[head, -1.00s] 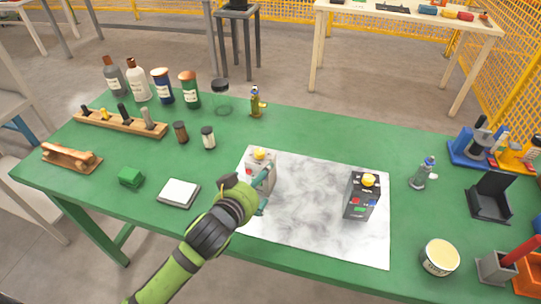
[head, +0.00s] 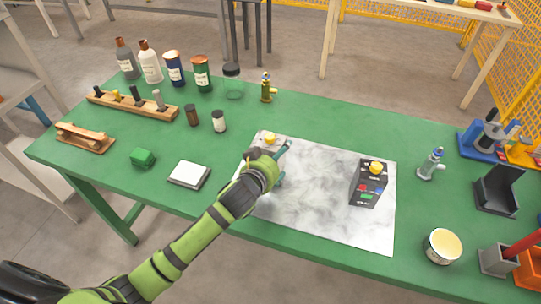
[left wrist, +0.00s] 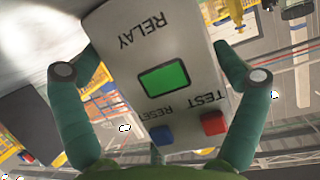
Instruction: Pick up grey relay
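The grey relay (left wrist: 165,75) fills the middle of the left wrist view, its lettering upside down, with a green screen, a blue button and a red button. In the head view my gripper hides most of it; its yellow knob (head: 269,138) shows above. It stands at the left of the marbled sheet. My left gripper (head: 272,162) is at the relay, with one teal finger along each side of it in the left wrist view (left wrist: 157,48). My right gripper is not in view.
A black relay-like box (head: 370,183) with a yellow knob stands right on the marbled sheet (head: 310,215). A white pad (head: 189,174) and green block (head: 143,158) lie left. Bottles and jars line the back left. A cream tub (head: 442,246) and black holder (head: 499,190) are right.

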